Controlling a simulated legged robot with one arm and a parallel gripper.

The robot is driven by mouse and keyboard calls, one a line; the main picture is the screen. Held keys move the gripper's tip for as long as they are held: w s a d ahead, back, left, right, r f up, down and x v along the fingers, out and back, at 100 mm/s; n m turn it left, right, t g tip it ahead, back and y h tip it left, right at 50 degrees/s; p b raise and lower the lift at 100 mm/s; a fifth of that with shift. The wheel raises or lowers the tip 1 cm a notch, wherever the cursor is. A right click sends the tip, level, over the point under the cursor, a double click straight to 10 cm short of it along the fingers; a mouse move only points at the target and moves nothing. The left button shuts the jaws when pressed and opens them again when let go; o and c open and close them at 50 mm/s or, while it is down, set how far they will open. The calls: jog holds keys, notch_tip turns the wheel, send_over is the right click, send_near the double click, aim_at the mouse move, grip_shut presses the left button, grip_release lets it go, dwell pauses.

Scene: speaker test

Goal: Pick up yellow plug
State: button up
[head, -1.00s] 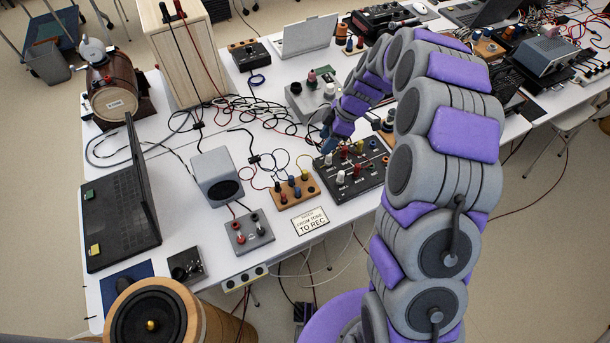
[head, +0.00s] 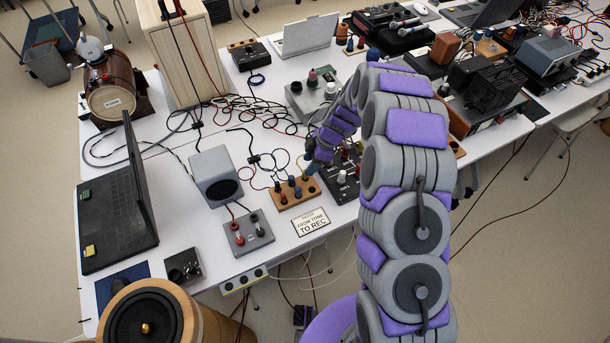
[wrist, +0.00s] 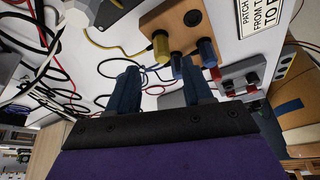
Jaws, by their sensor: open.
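The yellow plug (wrist: 160,46) stands in a wooden patch block (wrist: 172,20) in the wrist view, with a yellow cable running from it. A blue plug (wrist: 207,52) stands beside it, and another blue plug is partly behind my finger. My gripper (wrist: 161,68) is open and empty, with its two dark blue fingers spread below the yellow plug in the picture, apart from it. In the head view my gripper (head: 311,165) hovers by the right end of the wooden block (head: 293,194); the yellow plug is hard to make out there.
A black mixer panel (head: 343,185) with knobs is right of the block, partly behind my arm. A grey speaker (head: 216,177) and a grey jack box (head: 248,233) stand to the left. A sign (head: 311,222) lies in front. Loose cables (head: 275,118) tangle behind.

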jog(key=shift+b+x, duration=0.7)
jog(key=shift+x, duration=2)
jog(key=shift+s+d, duration=0.1)
jog(key=shift+s, duration=0.05)
jog(key=shift+c, duration=0.2)
grip_shut()
